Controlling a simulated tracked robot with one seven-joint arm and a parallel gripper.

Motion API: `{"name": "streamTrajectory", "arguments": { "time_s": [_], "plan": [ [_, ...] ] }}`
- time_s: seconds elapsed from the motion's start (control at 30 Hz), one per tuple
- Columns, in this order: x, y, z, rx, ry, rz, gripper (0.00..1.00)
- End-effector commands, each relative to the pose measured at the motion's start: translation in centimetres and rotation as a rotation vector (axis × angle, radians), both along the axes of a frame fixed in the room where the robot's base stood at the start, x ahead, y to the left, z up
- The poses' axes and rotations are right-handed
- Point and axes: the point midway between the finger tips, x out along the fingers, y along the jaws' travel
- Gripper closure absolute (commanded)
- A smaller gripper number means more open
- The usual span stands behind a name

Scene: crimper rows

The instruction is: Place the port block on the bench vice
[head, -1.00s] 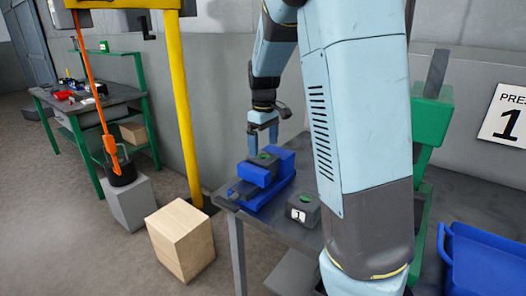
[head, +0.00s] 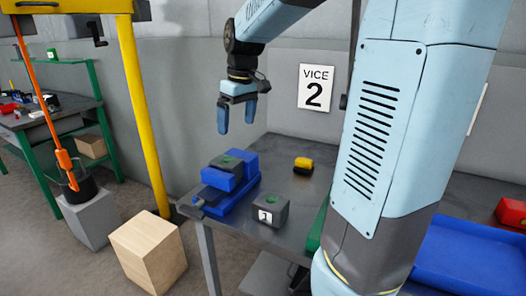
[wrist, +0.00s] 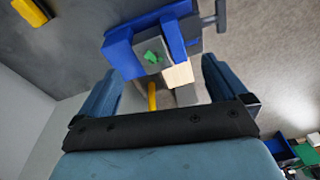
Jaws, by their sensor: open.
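The bench vice (head: 231,200) is blue and stands at the bench's left end. A dark grey block with a green mark on top (head: 225,163), which looks like the port block, sits on the vice, at its jaws. In the wrist view the block (wrist: 150,46) lies beside the blue vice jaw (wrist: 119,52); whether the jaws clamp it I cannot tell. My gripper (head: 237,112) is open and empty, above the vice and apart from the block. The wrist view shows the block beyond my spread fingers (wrist: 158,92).
A grey box labelled 1 (head: 270,212), with green on top, stands right of the vice. A yellow and black object (head: 303,165) lies farther back on the bench (head: 315,190). A sign reading VICE 2 (head: 316,88) hangs behind. A yellow post (head: 143,120) stands left.

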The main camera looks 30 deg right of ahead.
Motion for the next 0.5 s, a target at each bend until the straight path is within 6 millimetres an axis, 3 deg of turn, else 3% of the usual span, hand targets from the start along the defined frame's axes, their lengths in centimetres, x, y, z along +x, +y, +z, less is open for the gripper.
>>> {"name": "streamTrajectory", "arguments": {
  "time_s": [0.2,0.5],
  "plan": [
    [-6.1,-0.3,1.3,0.047,-0.088,-0.12,0.0],
    [-14.0,0.3,1.5,0.069,-0.215,-0.287,0.0]
  ]
}}
